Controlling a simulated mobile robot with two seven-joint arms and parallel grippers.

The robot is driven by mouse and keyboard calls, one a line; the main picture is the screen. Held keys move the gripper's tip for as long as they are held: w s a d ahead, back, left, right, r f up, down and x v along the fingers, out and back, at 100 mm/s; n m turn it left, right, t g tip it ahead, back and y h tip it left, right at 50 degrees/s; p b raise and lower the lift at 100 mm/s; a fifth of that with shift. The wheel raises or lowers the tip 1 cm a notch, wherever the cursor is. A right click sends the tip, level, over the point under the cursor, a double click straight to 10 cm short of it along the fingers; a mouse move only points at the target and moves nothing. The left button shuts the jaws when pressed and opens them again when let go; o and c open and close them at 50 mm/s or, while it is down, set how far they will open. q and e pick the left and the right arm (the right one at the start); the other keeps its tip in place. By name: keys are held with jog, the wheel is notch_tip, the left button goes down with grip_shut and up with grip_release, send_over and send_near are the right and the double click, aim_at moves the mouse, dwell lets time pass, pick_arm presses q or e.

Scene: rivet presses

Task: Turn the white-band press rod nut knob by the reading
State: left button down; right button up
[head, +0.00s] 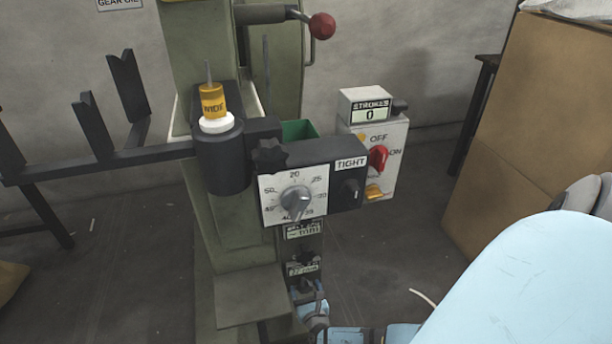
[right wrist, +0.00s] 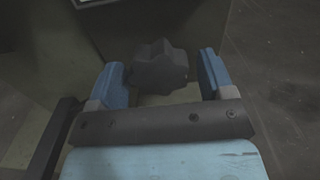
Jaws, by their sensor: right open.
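The green press (head: 240,240) carries a white ring (head: 216,124) under a yellow cylinder marked WIDE. Its control box has a white dial (head: 294,194) with a grey pointer knob, a TIGHT label (head: 351,163) and a small dark knob. A black lobed knob (head: 270,153) sits at the box's top left. Below the dial are a plate reading in mm (head: 302,230) and a lower dark fitting with another mm label. My right gripper (head: 308,294) is just below that fitting. In the right wrist view a dark lobed knob (right wrist: 160,68) lies between its open blue fingers, with gaps visible. My left gripper is out of view.
A STROKES counter (head: 369,112) reads 0 above a red OFF/ON switch (head: 378,157). A red-ball lever (head: 322,26) is at the top. A black rack (head: 100,165) extends left. A cardboard box (head: 530,130) stands at right; open floor lies between.

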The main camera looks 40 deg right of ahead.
jog(key=shift+c, duration=0.4)
jog(key=c, duration=0.8)
jog(key=shift+c, duration=0.2)
jog(key=shift+m, duration=0.4)
